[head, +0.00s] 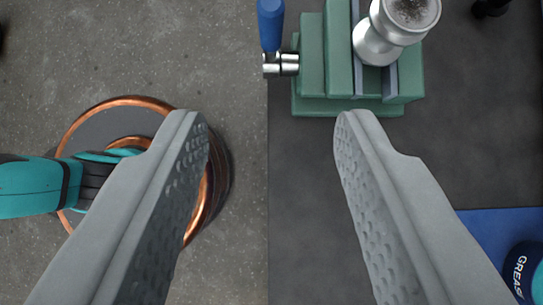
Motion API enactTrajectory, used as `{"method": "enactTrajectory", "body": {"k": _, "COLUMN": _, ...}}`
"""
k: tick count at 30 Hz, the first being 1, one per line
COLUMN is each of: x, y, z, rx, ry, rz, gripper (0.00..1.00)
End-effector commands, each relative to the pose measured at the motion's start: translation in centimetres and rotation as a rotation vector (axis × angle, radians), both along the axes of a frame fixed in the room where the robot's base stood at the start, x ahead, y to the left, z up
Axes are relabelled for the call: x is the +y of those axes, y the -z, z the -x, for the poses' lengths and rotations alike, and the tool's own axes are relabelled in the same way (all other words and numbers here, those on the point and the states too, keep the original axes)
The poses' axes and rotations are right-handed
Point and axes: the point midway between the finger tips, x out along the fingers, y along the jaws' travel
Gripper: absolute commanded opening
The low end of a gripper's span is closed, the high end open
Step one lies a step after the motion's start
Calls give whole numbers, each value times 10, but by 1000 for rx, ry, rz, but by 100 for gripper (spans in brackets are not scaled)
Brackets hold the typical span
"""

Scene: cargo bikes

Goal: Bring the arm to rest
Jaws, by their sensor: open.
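My gripper (265,118) is open, with its two grey, dimpled fingers wide apart and nothing between them. Through the gap I see bare grey floor on the left and a dark mat on the right. The left finger covers part of a round, copper-rimmed grey object. The rest of my arm is not in view.
A green vise (313,75) with a blue handle (271,25) stands at the top, a silver metal part (384,35) in its jaws. The round copper-rimmed object (85,130) and a teal tool (32,188) are at left. A grease container (524,272) is lower right.

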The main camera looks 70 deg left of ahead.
Motion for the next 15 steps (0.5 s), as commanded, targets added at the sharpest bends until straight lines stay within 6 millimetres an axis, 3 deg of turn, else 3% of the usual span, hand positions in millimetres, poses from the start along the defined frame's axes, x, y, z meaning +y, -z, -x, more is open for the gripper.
{"method": "enactTrajectory", "body": {"k": 10, "x": 2, "y": 1, "z": 1, "rx": 0, "ry": 11, "rz": 6, "gripper": 41}}
{"method": "enactTrajectory", "body": {"k": 15, "x": 16, "y": 13, "z": 6, "rx": 7, "ry": 149, "rz": 65, "gripper": 41}}
